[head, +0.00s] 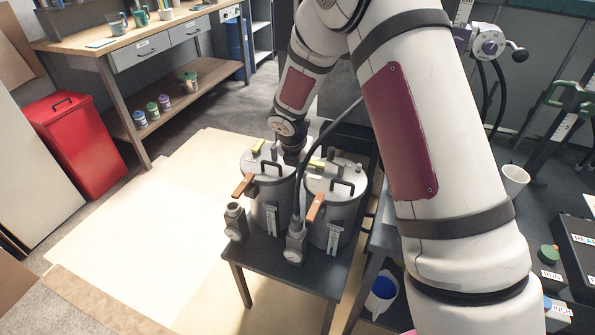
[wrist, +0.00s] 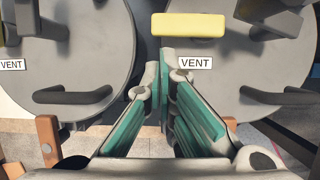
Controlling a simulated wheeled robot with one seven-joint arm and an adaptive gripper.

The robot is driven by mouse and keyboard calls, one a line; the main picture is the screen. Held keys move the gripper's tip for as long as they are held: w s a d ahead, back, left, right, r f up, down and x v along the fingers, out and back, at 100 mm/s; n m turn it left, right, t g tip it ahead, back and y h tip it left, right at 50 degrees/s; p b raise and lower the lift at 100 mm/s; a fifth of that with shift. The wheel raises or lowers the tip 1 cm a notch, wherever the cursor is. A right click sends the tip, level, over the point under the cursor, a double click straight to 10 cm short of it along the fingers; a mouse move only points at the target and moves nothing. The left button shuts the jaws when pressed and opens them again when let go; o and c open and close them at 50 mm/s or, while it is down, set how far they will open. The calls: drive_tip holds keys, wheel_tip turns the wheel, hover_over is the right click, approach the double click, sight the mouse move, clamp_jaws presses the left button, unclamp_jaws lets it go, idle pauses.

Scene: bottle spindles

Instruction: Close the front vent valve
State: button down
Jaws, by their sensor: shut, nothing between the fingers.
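Two grey metal pots, a left one (head: 268,205) and a right one (head: 335,210), stand side by side on a small dark table. Each lid has a black handle, and a yellow valve handle shows on the left lid (head: 257,146) and on the right lid (head: 316,163). In the wrist view one yellow handle (wrist: 188,25) lies crosswise at the edge of the right-hand lid, above a VENT label (wrist: 195,63). My gripper (wrist: 165,80) is shut and empty, its tips just below that handle; contact cannot be told. In the head view its fingers are hidden.
Orange-brown levers (head: 243,185) (head: 315,207) and grey outlet fittings (head: 235,222) (head: 296,242) stick out at the pots' fronts. The small table (head: 262,256) has little bare top. A red bin (head: 72,140) and a workbench (head: 130,40) stand left; the floor between is clear.

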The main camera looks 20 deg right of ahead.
drive_tip(key=shift+w+d, duration=0.15)
drive_tip(key=shift+w+m+g+h+b, duration=0.3)
drive_tip(key=shift+w+m+b, duration=0.2)
drive_tip(key=shift+m, duration=0.5)
drive_tip(key=w+d+m+g+b, duration=0.5)
drive_tip(key=w+m+b, duration=0.1)
drive_tip(key=m, duration=0.9)
drive_tip(key=shift+h+b, duration=0.3)
drive_tip(key=shift+b, duration=0.5)
drive_tip(key=shift+w+d, duration=0.1)
drive_tip(key=shift+w, duration=0.05)
idle(0.4)
